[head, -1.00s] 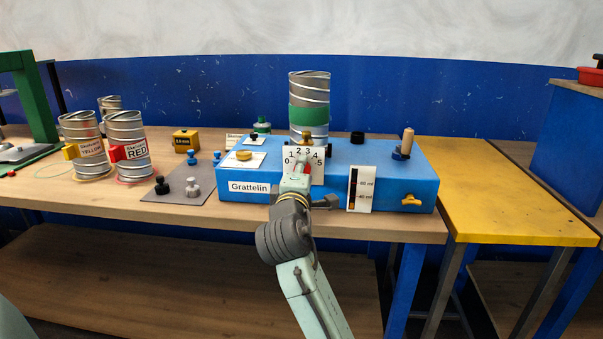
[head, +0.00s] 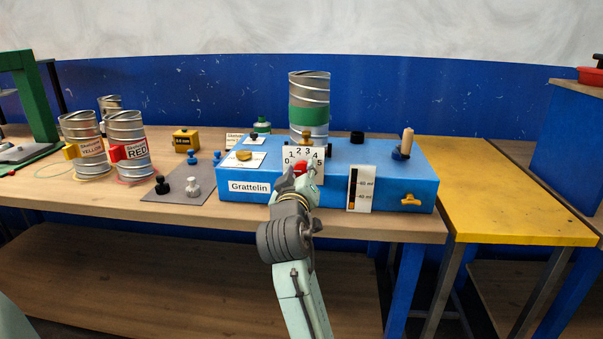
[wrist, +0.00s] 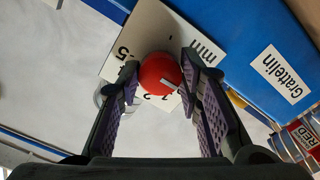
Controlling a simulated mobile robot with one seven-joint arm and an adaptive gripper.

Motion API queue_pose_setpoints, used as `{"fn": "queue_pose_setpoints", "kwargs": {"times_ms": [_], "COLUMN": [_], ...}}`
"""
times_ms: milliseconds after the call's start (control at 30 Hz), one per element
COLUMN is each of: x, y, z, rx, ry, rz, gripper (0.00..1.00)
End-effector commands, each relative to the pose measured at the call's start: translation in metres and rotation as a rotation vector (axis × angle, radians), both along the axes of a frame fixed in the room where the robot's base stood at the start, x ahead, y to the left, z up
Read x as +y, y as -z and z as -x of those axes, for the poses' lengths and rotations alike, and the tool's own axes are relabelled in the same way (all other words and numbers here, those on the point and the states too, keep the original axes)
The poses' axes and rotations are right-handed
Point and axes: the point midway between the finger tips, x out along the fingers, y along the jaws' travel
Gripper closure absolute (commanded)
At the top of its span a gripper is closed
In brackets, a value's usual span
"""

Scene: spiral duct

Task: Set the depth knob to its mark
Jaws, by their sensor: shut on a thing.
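The depth knob is red and round and sits on the white dial plate (head: 318,155) at the front of the blue Grattelin box (head: 350,152). The knob shows in the head view (head: 300,169) and in the wrist view (wrist: 158,72). My gripper (wrist: 159,64) is shut on the knob, one finger on each side. A pale pointer line on the knob points to the low-number side, near the 1. The right finger in the wrist view hides part of the scale. I cannot make out the mark.
A gauge card (head: 361,190) and a yellow handle (head: 411,199) are on the box front, right of the dial. A spiral duct (head: 309,92) stands behind the dial. Knobs on a grey mat (head: 180,189) and two labelled cans are left. The yellow table (head: 510,200) is clear.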

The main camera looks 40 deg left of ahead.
Motion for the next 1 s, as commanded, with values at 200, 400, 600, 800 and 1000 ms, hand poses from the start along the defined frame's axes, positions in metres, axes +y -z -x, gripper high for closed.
{"fn": "queue_pose_setpoints", "kwargs": {"times_ms": [200, 400, 600, 800, 1000], "x": [0.0009, 0.0006, 0.0008, 0.0009, 0.0011], "y": [0.0013, 0.0012, 0.0014, 0.0017, 0.0019], "z": [0.0008, 0.0005, 0.0006, 0.0007, 0.0008], "rx": [0.109, 0.208, 0.308, 0.408, 0.503], "ry": [-0.001, 0.000, -0.001, -0.001, -0.001], "rz": [-0.175, -0.337, -0.499, -0.661, -0.817], "gripper": [0.95, 0.95, 0.95, 0.95, 0.95]}}
